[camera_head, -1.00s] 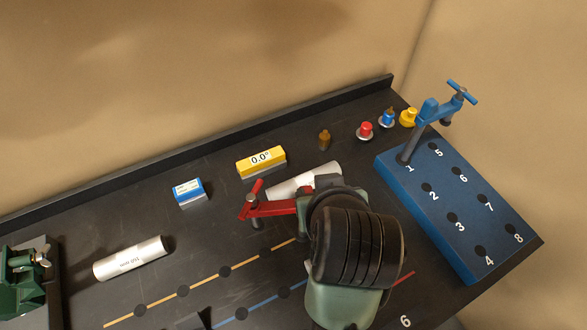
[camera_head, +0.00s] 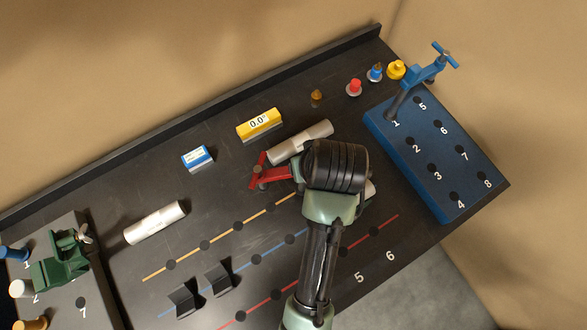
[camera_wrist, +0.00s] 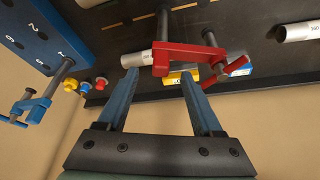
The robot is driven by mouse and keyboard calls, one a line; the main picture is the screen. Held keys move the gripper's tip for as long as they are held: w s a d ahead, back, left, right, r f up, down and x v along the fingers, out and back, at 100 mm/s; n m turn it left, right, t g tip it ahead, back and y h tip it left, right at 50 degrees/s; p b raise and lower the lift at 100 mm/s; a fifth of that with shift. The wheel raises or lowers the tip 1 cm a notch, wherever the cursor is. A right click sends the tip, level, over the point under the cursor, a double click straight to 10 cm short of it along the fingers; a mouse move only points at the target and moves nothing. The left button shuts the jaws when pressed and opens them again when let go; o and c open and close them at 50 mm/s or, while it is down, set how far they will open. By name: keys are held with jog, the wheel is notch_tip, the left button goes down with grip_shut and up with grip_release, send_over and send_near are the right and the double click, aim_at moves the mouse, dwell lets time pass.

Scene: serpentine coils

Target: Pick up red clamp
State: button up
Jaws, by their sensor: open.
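The red clamp (camera_head: 270,174) is on the dark bench in the head view, just left of my dark wrist, which hides its right end. In the wrist view the red clamp (camera_wrist: 185,50) shows its red frame, a metal screw and a red handle, just beyond my fingertips. My gripper (camera_wrist: 159,76) has two blue fingers spread apart, with a clear gap between them. The clamp's frame crosses near the right fingertip; I cannot tell whether they touch. The fingers are hidden in the head view.
A grey cylinder (camera_head: 300,142) lies close beside the clamp. A yellow block (camera_head: 259,124), a blue-and-white block (camera_head: 197,158) and a white cylinder (camera_head: 155,222) lie nearby. A blue numbered block (camera_head: 440,150) holds a blue clamp (camera_head: 425,72) at right. A green clamp (camera_head: 62,262) stands at left.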

jog(key=shift+w+a+p+x, duration=0.15)
jog(key=shift+p+x, duration=0.3)
jog(key=shift+x, duration=0.7)
jog(key=shift+w+a+p+x, duration=0.1)
jog(key=shift+w+p+x, duration=0.25)
jog(key=shift+x, duration=0.8)
jog(key=shift+w+f, duration=0.15)
jog(key=shift+f, duration=0.3)
grip_shut()
jog(key=shift+r, duration=0.1)
